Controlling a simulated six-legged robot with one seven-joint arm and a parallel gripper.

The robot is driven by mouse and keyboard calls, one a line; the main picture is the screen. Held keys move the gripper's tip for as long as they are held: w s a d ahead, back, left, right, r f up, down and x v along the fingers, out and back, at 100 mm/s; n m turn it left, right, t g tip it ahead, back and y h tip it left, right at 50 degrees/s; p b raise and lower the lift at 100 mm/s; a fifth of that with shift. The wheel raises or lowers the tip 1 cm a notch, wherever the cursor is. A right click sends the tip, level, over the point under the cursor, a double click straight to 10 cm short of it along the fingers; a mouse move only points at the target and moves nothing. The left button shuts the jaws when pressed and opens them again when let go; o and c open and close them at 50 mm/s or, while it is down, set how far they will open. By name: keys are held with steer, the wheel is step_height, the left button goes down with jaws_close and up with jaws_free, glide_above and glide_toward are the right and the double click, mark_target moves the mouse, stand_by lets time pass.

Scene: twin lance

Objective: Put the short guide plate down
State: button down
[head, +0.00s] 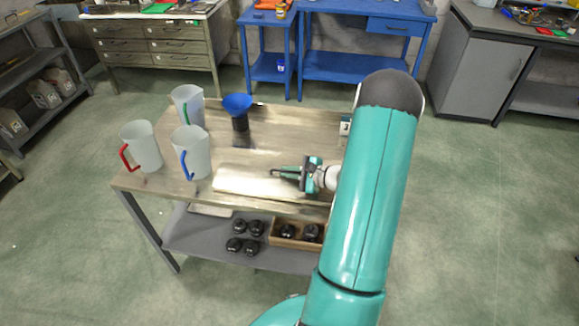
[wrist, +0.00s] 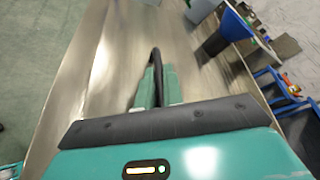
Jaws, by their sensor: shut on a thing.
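My gripper (head: 284,172) is low over the right-middle part of the wooden-topped table (head: 285,125). In the wrist view my gripper (wrist: 156,85) has its green fingers close together, with a thin dark piece at their tips. I take this to be the short guide plate (wrist: 155,56), seen nearly edge-on. Its full outline is hidden, and I cannot tell whether it touches the table. A pale, shiny flat area (head: 240,182) lies on the tabletop under and left of the gripper.
Clear jugs with red (head: 142,147), blue (head: 191,152) and green (head: 188,105) handles stand at the table's left. A blue funnel on a dark base (head: 238,108) stands at the back. A small numbered sign (head: 345,126) is at the back right. Dark round parts and a wooden box (head: 284,242) sit below.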

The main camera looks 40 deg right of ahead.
stand_by(0.3)
steer(key=c, duration=1.5)
jaws_free()
steer(key=shift+f, duration=0.1)
steer(key=shift+s+d, duration=0.1)
steer(key=shift+s, duration=0.05)
steer(key=v, duration=1.1)
steer(key=shift+s+d+r, duration=0.1)
steer(key=shift+s+r, duration=0.15)
steer(key=shift+s, duration=0.05)
steer(key=w+a+r+n+g+y, duration=0.15)
steer(key=a+r+n+g, duration=0.35)
steer(key=a, duration=0.6)
steer(key=w+a+r+n+g+y, duration=0.1)
steer(key=w+a+r+n+g, duration=0.1)
steer(key=a+r+n+g, duration=0.5)
steer(key=s+a+r+n+t+h, duration=0.1)
steer(key=s+a+r+n+h, duration=0.1)
steer(key=s+a+r+n, duration=0.1)
steer(key=s+a+r+n+t+h, duration=0.1)
steer(key=s+a+r+n+h, duration=0.2)
steer(key=a, duration=0.5)
steer(key=s+a+r+n+t+h, duration=0.2)
steer(key=s+a+r+n+h, duration=0.1)
steer(key=a+r, duration=0.3)
steer(key=shift+s+a+r+n, duration=0.25)
steer(key=shift+r+n, duration=0.1)
steer(key=shift+n, duration=0.55)
